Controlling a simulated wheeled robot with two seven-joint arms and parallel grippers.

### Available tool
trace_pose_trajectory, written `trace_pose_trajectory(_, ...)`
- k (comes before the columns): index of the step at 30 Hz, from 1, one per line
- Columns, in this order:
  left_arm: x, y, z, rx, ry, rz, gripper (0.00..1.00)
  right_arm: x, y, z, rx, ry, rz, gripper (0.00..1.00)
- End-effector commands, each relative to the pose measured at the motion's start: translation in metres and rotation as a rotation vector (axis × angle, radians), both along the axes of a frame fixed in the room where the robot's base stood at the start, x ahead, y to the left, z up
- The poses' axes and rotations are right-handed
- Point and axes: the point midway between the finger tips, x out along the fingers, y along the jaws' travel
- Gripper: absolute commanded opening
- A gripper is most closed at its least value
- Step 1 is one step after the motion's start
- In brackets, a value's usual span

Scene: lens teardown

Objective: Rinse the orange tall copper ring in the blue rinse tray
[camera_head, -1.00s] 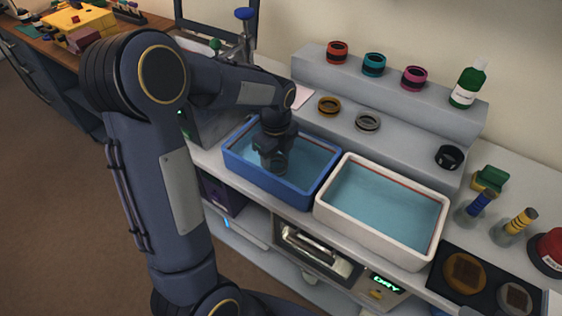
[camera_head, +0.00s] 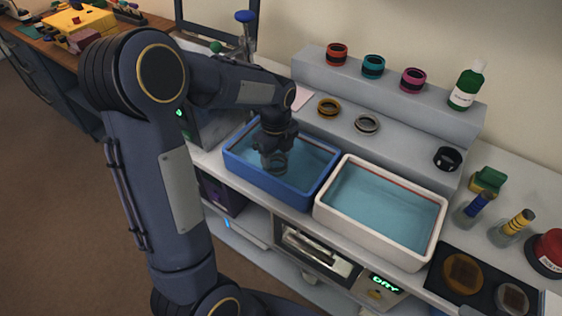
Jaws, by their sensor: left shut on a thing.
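The blue rinse tray (camera_head: 318,189) holds water and stands on the counter left of the white tray. My left gripper (camera_head: 275,157) points down inside the blue tray, shut on a ring (camera_head: 278,168). The ring is low at the water, partly hidden by the fingers. It looks greyish brown, and I cannot make out its true colour or whether it touches the tray floor. An orange-red ring with a dark band (camera_head: 337,54) stands on the upper ledge. My right gripper is not in view.
The white tray (camera_head: 427,249) of water stands close at the right. Teal (camera_head: 373,67) and pink (camera_head: 413,79) rings share the upper ledge with a green bottle (camera_head: 467,87). Gold (camera_head: 328,107), silver (camera_head: 367,124) and black (camera_head: 448,158) rings lie on the lower step.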

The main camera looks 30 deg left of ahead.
Motion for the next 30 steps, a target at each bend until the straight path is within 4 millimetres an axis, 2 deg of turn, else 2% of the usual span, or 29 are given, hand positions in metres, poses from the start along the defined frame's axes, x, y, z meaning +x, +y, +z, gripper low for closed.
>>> trace_pose_trajectory(9,0.0,0.0,-0.011,0.0,0.001,0.001,0.3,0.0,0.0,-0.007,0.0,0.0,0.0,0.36)
trace_pose_trajectory(30,0.0,0.0,0.001,0.0,0.0,0.0,0.3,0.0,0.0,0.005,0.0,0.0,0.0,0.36)
